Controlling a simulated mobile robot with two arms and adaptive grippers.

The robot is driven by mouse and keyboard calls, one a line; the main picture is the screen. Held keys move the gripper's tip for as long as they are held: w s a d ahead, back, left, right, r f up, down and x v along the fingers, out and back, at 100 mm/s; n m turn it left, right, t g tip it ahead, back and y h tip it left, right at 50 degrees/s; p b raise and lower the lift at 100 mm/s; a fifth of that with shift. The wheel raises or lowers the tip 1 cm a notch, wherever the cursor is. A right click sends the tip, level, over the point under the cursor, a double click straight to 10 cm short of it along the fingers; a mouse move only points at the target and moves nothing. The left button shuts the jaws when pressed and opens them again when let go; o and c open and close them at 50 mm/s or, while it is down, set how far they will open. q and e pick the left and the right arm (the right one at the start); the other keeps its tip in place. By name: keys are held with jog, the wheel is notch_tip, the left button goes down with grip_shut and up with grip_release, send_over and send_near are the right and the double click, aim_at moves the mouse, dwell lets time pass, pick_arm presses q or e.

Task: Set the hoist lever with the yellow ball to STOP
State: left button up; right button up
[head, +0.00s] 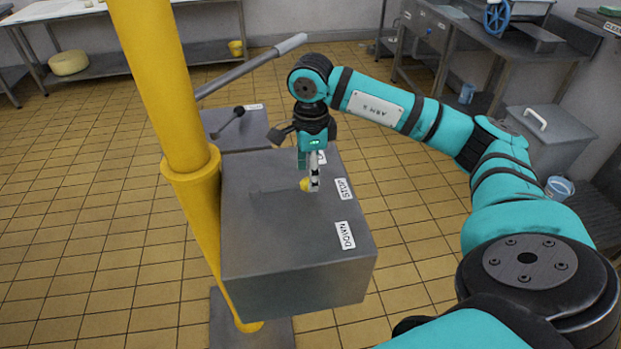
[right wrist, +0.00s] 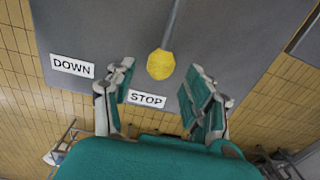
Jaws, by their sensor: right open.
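The hoist lever ends in a yellow ball (head: 305,184) and lies over the top of a grey box (head: 290,270). The ball sits beside the STOP label (head: 344,188), and its rod points roughly at that label. The DOWN label (head: 345,235) is nearer me; a third label is mostly hidden behind my gripper. My right gripper (head: 314,185) points down at the ball. In the right wrist view its open fingers (right wrist: 160,78) stand either side of the yellow ball (right wrist: 160,64), with gaps showing. My left gripper is not in view.
A yellow post (head: 190,120) rises just left of the box. Behind it stand a lower grey box with a black-knobbed lever (head: 232,122) and a long grey handle (head: 260,65). A lidded grey bin (head: 550,140) is at the right. Tiled floor at the left is clear.

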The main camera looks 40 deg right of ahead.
notch_tip(320, 180, up, 9)
dwell(0.3)
jog(key=shift+s+a+f, duration=0.1)
jog(key=shift+s+a, duration=0.05)
jog(key=shift+s, duration=0.05)
dwell(0.3)
